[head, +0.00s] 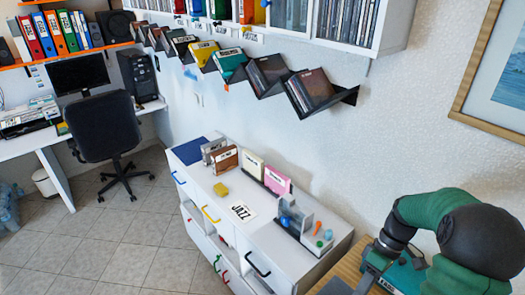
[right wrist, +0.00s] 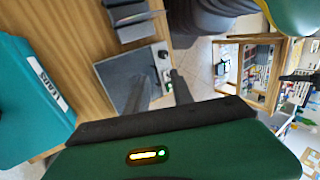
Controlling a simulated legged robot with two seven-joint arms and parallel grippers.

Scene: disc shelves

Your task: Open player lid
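The player (right wrist: 119,73) is a flat grey square unit on the wooden table in the right wrist view. A strip with small controls runs along its right edge. Its lid looks flat and down, though I cannot tell for sure. My right gripper (right wrist: 160,76) is over the player's near right part, its two dark fingers apart with nothing seen between them. Whether a finger touches the lid is unclear. In the head view my green right arm reaches down at the lower right, and a grey edge at the bottom may be the player. My left gripper is not in view.
A teal labelled case (right wrist: 32,95) lies left of the player on the wooden table (right wrist: 75,40). Dark grey objects (right wrist: 130,18) sit beyond the player. A white cabinet (head: 222,207) with several cases stands along the wall. An office chair (head: 103,130) and open tiled floor are at the left.

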